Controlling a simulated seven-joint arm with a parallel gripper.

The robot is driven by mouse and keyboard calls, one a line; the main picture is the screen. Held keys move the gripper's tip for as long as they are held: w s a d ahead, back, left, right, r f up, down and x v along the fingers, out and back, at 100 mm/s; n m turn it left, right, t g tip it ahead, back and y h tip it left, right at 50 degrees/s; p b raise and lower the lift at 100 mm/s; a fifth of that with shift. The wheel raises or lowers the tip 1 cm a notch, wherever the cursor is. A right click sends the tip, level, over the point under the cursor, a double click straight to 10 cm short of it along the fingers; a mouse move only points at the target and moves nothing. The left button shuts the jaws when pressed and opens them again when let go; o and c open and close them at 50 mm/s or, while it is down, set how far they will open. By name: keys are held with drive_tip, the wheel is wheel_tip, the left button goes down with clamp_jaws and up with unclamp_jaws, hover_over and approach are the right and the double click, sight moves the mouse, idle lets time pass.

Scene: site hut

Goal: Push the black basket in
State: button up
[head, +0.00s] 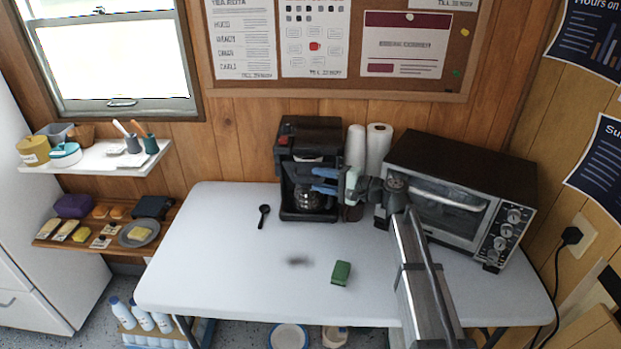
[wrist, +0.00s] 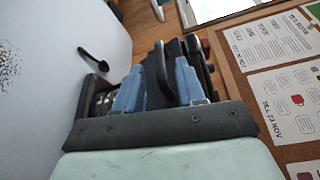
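The coffee maker (head: 312,130) is black and stands at the back of the white table. The black basket is above the glass carafe (head: 307,199), but in the head view my gripper mostly covers it. In the wrist view a curved black handle (wrist: 163,68), which seems to be the basket's, shows between my fingers. How far the basket sticks out I cannot tell. My gripper (head: 318,180) has blue fingers and is at the machine's front. In the wrist view the fingers (wrist: 160,85) stand apart on both sides of the handle, with a gap visible.
A toaster oven (head: 455,195) stands right of my arm, close to it. Paper towel rolls (head: 378,145) stand behind. A black spoon (head: 264,215) and a green sponge (head: 341,273) lie on the table (head: 215,260). The table's left side is clear.

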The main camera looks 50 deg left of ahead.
drive_tip(key=v, duration=0.9)
drive_tip(key=shift+c, duration=0.5)
